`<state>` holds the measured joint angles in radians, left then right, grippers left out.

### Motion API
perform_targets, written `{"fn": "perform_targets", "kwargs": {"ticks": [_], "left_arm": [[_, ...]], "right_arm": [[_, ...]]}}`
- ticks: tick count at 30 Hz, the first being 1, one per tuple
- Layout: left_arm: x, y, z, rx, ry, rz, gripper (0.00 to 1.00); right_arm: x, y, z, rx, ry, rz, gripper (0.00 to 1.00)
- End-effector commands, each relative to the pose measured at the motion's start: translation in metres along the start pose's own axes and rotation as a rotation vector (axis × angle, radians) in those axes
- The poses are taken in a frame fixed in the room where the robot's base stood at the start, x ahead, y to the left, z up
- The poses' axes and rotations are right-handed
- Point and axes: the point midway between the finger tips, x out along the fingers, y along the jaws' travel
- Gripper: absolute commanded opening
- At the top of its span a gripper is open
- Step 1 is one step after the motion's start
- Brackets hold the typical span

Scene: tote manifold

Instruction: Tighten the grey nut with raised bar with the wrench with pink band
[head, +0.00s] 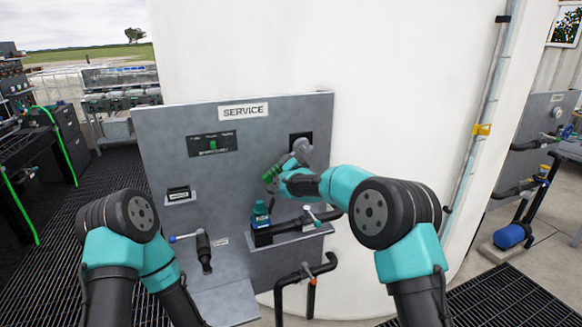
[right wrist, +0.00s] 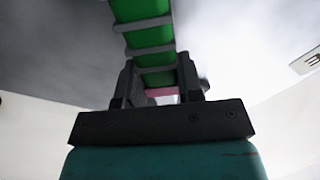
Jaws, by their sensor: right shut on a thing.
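My right gripper (head: 279,178) is shut on the wrench. In the right wrist view the gripper (right wrist: 158,85) has its fingers on both sides of the wrench's green ribbed handle (right wrist: 145,35), and a pink band (right wrist: 162,93) shows between them. In the head view the green handle (head: 267,175) sticks out left of the gripper. A grey metal head (head: 299,150) lies above the gripper, in front of the dark square fitting (head: 300,137) on the panel. I cannot make out the grey nut with raised bar separately, or whether the wrench touches it. My left gripper is out of view.
The grey service panel (head: 165,140) stands before a white tank (head: 400,80).

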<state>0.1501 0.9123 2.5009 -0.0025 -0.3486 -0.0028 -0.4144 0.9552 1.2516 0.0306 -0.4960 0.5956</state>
Motion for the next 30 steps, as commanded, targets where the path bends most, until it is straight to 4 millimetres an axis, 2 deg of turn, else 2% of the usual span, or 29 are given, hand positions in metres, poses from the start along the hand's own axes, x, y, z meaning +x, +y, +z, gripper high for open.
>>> {"fn": "perform_targets", "kwargs": {"ticks": [30], "left_arm": [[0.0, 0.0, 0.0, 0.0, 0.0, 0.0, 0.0]], "right_arm": [[0.0, -0.05, -0.017, 0.645, 0.001, 0.001, 0.05]]}}
